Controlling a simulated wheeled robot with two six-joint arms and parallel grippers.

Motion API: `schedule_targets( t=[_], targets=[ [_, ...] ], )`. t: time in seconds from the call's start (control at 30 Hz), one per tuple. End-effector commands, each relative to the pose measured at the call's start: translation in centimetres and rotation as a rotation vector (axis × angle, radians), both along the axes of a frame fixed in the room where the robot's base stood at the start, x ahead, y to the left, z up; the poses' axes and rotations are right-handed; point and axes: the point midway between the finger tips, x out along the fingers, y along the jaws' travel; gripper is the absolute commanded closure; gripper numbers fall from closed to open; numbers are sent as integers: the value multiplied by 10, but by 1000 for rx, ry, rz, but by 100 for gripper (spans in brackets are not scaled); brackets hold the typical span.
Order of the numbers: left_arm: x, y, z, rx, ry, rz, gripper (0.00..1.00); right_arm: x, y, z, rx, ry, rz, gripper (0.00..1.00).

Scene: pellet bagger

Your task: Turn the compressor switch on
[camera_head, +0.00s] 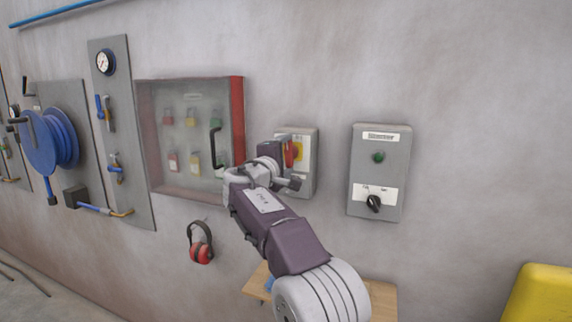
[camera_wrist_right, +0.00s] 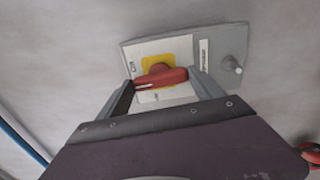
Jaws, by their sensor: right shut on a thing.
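A grey switch box (camera_head: 308,165) on the wall carries a red rotary handle (camera_head: 291,154) on a yellow plate. My right gripper (camera_head: 282,153) is at this box. In the right wrist view, the red handle (camera_wrist_right: 160,78) lies crosswise between the two fingers of my right gripper (camera_wrist_right: 163,88), which is shut on it. The box's small label is too blurred to read. To the right, a separate grey control box (camera_head: 380,170) has a green lamp (camera_head: 379,157) and a black knob (camera_head: 374,203). Its label is also unreadable. My left gripper is out of view.
A red-framed cabinet (camera_head: 239,120) with several padlocks and a black handle is left of the gripper. Red earmuffs (camera_head: 201,245) hang below it. A blue hose reel (camera_head: 50,142) is at left. A wooden shelf (camera_head: 383,300) and a yellow object (camera_head: 545,297) are low at right.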

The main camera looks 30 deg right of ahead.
Motion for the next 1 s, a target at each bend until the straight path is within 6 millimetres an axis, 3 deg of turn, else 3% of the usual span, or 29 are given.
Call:
schedule_targets(
  t=[0.7, 0.73, 0.8, 1.0],
  targets=[
    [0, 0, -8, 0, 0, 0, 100, 0, -1, -2, 50, -52, -3, 64],
    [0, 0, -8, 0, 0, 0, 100, 0, -1, -2, 50, -52, -3, 21],
    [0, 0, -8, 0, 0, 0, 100, 0, -1, -2, 49, -51, -2, 2],
    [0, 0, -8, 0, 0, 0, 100, 0, 0, -1, 47, -52, -2, 2]
  ],
)
